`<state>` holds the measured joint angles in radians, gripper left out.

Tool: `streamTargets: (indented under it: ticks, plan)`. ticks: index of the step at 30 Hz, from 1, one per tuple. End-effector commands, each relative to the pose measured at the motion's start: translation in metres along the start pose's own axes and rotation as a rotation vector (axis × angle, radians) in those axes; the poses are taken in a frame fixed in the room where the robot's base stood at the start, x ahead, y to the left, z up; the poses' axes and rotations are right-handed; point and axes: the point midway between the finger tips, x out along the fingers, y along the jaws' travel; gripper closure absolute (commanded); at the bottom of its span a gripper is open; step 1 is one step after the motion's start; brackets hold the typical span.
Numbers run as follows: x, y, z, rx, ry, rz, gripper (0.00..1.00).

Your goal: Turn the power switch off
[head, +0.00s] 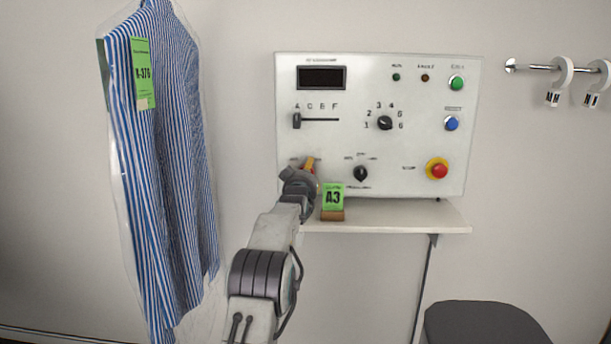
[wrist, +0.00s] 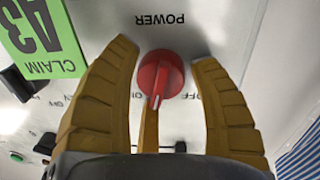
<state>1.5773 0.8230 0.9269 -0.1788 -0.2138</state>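The power switch (wrist: 161,76) is a red rotary knob on the panel, under the upside-down word POWER in the wrist view. Its white pointer mark aims down in that view, slightly left. An OFF label shows at its right; lettering at its left is partly covered. My gripper (wrist: 165,52) is open, with its yellow fingers on both sides of the knob and a narrow yellow part below it. I cannot tell whether any finger touches the knob. In the head view, my gripper (head: 309,166) is at the panel's lower left and hides the switch.
The white control panel (head: 330,140) carries other knobs, buttons and a slider. A green A3 claim tag (head: 333,197) stands close right of my gripper on a shelf (head: 400,217). A bagged striped shirt (head: 170,150) hangs at left. A rail (head: 535,67) with rings is at right.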

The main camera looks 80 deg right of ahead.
Motion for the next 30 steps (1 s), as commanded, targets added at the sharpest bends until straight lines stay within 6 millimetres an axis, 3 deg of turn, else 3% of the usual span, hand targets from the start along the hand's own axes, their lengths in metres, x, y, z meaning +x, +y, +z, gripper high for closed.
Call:
streamTargets:
  ticks: [15, 23, 30]
  plan:
    - [0.0, 0.0, 0.0005, 0.0, -0.001, 0.0, 0.9]
    - [0.0001, -0.0002, 0.0019, -0.04, 0.002, 0.001, 0.9]
    - [0.0001, -0.0005, 0.0035, -0.189, 0.014, 0.005, 0.9]
